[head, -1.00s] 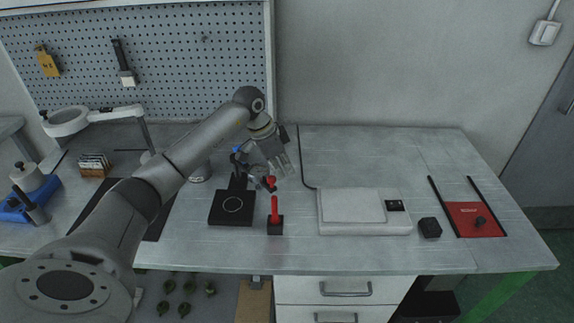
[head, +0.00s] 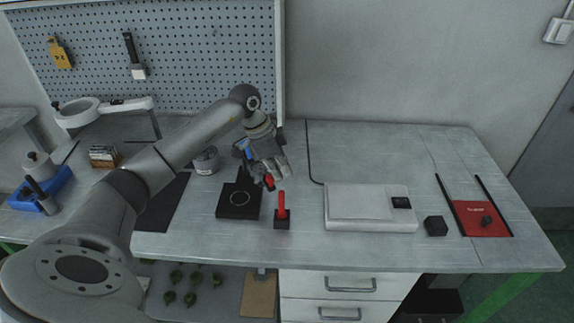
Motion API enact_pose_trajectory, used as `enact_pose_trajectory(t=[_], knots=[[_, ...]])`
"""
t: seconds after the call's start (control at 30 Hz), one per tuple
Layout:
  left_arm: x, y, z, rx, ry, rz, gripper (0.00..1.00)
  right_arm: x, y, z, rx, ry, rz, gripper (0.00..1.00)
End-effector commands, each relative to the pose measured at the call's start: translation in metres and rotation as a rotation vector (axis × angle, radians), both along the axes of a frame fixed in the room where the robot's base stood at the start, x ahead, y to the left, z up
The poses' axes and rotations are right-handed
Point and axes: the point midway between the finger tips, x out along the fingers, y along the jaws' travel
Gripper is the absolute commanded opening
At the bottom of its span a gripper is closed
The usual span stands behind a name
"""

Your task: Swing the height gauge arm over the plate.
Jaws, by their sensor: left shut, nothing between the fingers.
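The black plate (head: 239,207) with a pale ring on it lies on the bench left of centre. A dark upright post stands at its back edge. A short gauge arm with a red end (head: 269,182) shows to the right of the post, beside the plate and not over it. My left gripper (head: 271,171) is shut and empty, right at the gauge arm, behind and above its red end. I cannot tell whether they touch. The gripper partly hides the post and arm. My right gripper is not in view.
A red-handled tool stands in a small black block (head: 282,223) just right of the plate. Farther right are a white flat device (head: 360,222), a black block (head: 435,226) and a red mat (head: 475,227). A grey tin (head: 206,162) stands behind the plate. The back right of the bench is clear.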

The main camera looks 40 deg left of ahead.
Motion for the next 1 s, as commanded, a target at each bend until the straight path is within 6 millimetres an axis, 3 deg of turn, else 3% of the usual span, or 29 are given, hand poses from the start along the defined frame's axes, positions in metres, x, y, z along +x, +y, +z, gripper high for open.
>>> enact_pose_trajectory(t=[0.5,1.0], knots=[[-0.072,0.041,0.0,0.002,0.004,-0.41,0.0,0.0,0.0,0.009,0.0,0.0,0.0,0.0],[-0.096,0.065,0.0,0.0,0.001,-0.471,0.0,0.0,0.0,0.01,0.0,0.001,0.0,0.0]])
